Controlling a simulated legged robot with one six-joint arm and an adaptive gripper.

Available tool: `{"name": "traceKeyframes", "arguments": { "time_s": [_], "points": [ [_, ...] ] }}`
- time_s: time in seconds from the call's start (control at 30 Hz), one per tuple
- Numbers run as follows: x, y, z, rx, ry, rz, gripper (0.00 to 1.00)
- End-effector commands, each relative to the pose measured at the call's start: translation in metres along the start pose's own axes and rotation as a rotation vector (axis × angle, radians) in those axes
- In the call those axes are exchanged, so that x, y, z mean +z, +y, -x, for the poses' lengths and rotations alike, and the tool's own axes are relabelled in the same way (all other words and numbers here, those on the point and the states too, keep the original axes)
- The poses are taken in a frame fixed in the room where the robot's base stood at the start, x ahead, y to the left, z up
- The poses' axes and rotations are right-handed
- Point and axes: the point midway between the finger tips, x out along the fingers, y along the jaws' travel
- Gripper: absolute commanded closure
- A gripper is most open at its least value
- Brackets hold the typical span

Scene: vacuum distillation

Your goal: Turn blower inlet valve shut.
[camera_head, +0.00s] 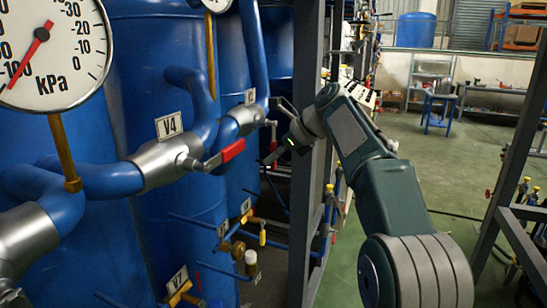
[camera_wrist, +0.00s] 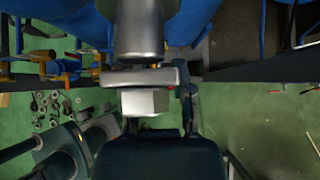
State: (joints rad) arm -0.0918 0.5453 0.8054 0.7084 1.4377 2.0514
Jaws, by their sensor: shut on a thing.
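A grey metal valve (camera_head: 246,119) sits on a blue pipe beyond the valve labelled V4; its own tag (camera_head: 250,96) is too small to read. The frames do not name the blower inlet valve.
The V4 valve (camera_head: 160,163) has a red lever (camera_head: 232,151) close left of my gripper. A dark steel post (camera_head: 305,150) stands just right of it. A kPa gauge (camera_head: 55,45) is at upper left. Green floor (camera_head: 440,165) is open at right.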

Motion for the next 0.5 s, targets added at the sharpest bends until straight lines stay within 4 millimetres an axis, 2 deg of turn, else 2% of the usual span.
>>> {"name": "traceKeyframes", "arguments": {
  "time_s": [0.2, 0.23, 0.27, 0.3, 0.5],
  "points": [
    [-0.0035, -0.0001, -0.0038, 0.009, 0.009, -0.005, 1.0],
    [-0.0035, -0.0001, -0.0038, 0.009, 0.009, -0.005, 0.66],
    [-0.0035, -0.0001, -0.0038, 0.009, 0.009, -0.005, 0.52],
    [-0.0032, -0.0001, -0.0036, 0.008, 0.008, -0.004, 0.34],
    [-0.0016, 0.0006, -0.0016, 0.004, 0.005, -0.001, 0.34]
  ]
}}
